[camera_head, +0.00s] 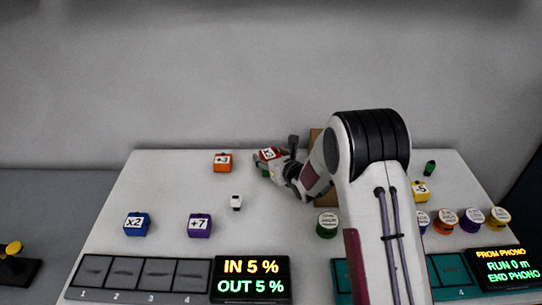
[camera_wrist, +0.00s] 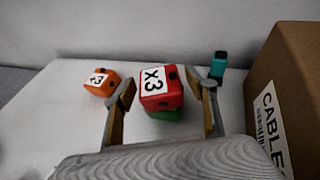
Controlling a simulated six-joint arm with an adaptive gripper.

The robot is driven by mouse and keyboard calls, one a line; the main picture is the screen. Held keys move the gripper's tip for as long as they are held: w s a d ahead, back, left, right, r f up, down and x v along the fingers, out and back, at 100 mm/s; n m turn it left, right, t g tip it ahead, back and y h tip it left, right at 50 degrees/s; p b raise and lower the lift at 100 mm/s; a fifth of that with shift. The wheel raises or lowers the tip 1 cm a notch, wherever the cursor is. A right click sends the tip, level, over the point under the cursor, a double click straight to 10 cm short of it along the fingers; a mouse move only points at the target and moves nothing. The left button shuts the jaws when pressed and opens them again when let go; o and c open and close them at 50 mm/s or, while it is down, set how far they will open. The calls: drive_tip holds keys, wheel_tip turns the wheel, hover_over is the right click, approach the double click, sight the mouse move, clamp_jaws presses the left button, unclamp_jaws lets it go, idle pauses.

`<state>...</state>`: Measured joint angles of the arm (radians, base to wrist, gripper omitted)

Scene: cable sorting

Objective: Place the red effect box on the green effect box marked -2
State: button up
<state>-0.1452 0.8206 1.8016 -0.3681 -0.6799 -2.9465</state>
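The red effect box (camera_wrist: 153,103), marked x3, sits on top of a green box (camera_wrist: 166,115), of which only a strip shows below it; any mark on the green box is hidden. The red box also shows in the head view (camera_head: 265,154), partly behind my gripper. The wrist view shows my gripper (camera_wrist: 163,95) with its fingers spread on both sides of the red box, with a gap on each side. In the head view my gripper (camera_head: 270,166) is at the back middle of the table.
An orange +3 box (camera_head: 222,162) stands just left. A cardboard box (camera_wrist: 285,85) marked CABLE is close on the right, with a teal-and-black plug (camera_wrist: 218,66) behind. Blue x2 (camera_head: 136,224) and purple +7 (camera_head: 199,225) boxes stand front left. A small white item (camera_head: 236,202) lies mid-table.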

drive_tip(key=shift+s+r, duration=0.1)
drive_tip(key=shift+r, duration=0.1)
idle(0.3)
drive_tip(key=shift+v, duration=0.85)
drive_tip(key=v, duration=1)
drive_tip(key=shift+d, duration=0.15)
drive_tip(key=s+d+r+m+g+h, duration=0.1)
drive_tip(key=s+d+r+m+h, duration=0.1)
drive_tip(key=s+d+r+m, duration=0.6)
drive_tip(key=s+d+r+m+g+h, duration=0.25)
drive_tip(key=s+r+m, duration=0.35)
drive_tip(key=m, duration=0.7)
drive_tip(key=s+d+m+g, duration=0.2)
drive_tip(key=s+m+g, duration=0.1)
drive_tip(key=s+m, duration=1.6)
drive_tip(key=s, duration=0.8)
